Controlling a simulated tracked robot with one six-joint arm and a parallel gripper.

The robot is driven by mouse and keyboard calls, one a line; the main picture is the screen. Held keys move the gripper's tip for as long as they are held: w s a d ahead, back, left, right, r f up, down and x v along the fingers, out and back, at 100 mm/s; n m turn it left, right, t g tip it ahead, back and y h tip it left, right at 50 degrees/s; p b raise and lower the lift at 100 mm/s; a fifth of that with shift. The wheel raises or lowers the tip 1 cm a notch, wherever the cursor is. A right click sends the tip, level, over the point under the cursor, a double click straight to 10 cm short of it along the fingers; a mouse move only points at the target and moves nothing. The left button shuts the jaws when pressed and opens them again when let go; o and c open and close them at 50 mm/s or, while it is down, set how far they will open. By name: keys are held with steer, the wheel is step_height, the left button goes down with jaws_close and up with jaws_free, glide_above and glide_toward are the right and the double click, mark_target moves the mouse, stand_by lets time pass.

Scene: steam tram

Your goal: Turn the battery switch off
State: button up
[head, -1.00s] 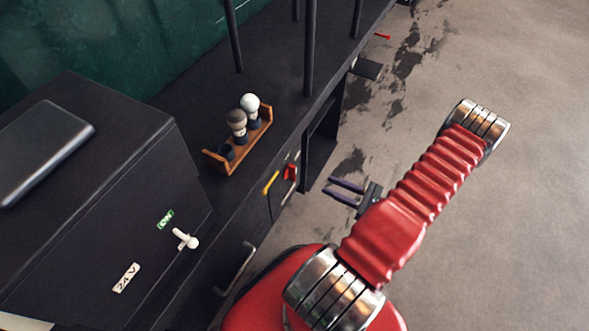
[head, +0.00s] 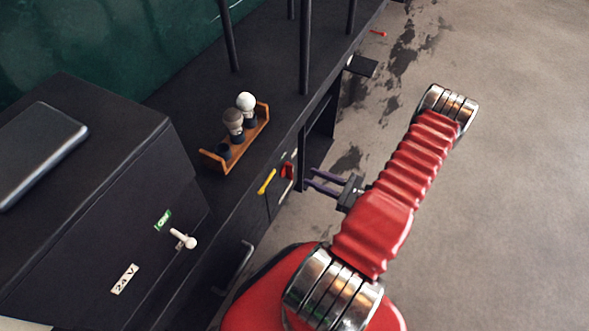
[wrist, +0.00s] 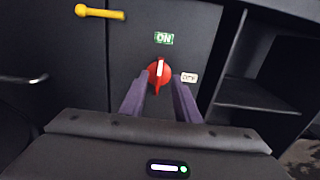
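A red rotary knob (wrist: 159,73) sits on a dark panel in the wrist view, with a white pointer line facing up to the green ON label (wrist: 163,38). A white OFF label (wrist: 189,77) is at its right. The knob also shows in the head view (head: 287,171), on the cabinet's side. My gripper (head: 309,176) is open, its two purple fingers pointing at the panel close to the knob. In the wrist view the fingers lie left and right of the knob's lower part; I cannot tell whether they touch it.
A yellow handle (head: 266,182) is left of the knob. A dark 24 V box (head: 80,215) carries a white-knobbed lever (head: 187,240) beside a green ON label. An open shelf recess (wrist: 262,95) is right of the panel.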

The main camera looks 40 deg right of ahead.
mark_target(289, 172)
steer(key=x, duration=0.8)
steer(key=shift+w, duration=0.1)
jaws_close()
stand_by(0.4)
